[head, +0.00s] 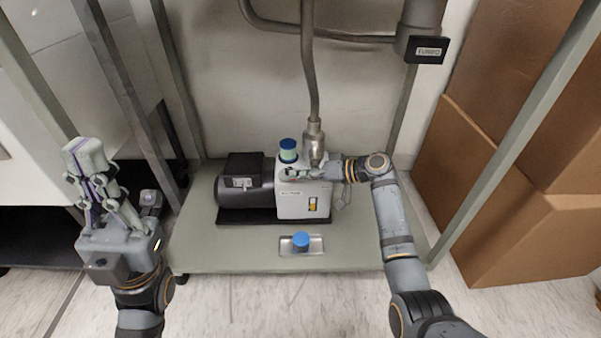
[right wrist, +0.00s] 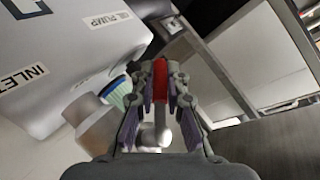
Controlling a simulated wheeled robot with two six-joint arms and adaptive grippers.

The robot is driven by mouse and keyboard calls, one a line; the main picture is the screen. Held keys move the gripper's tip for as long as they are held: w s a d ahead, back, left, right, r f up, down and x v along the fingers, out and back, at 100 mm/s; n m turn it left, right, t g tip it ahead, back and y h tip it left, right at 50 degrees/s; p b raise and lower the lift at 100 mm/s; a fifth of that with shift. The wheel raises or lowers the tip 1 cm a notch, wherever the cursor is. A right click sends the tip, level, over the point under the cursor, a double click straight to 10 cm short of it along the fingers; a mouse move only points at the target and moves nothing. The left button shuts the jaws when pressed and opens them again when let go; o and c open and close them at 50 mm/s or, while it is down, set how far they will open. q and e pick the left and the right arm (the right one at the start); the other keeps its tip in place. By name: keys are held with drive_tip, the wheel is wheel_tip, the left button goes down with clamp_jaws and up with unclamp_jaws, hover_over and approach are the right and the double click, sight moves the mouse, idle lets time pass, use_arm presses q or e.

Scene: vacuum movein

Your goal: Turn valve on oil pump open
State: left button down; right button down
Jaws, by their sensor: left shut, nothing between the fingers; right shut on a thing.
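The oil pump (head: 305,200) stands on a low shelf, with a white body and a dark motor on its left. Its white body (right wrist: 70,50) also fills the upper left of the right wrist view, with "INLET" and "OIL PUMP" labels. My right gripper (head: 290,173) reaches in from the right across the top of the pump. In the right wrist view the fingers (right wrist: 160,85) are shut on a red valve handle (right wrist: 160,77), above a pale stem. The handle is hidden in the head view. My left gripper (head: 84,150) is shut and empty, pointing up at the left.
A blue-capped part (head: 288,150) rises from the pump top beside a metal hose fitting (head: 314,138). A blue knob (head: 301,241) sits on a small plate on the shelf (head: 220,255) in front. Posts flank the shelf; cardboard boxes (head: 520,190) stand at right.

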drive_tip(key=c, duration=1.3)
unclamp_jaws()
drive_tip(key=shift+c, duration=0.2)
drive_tip(key=v, duration=1.2)
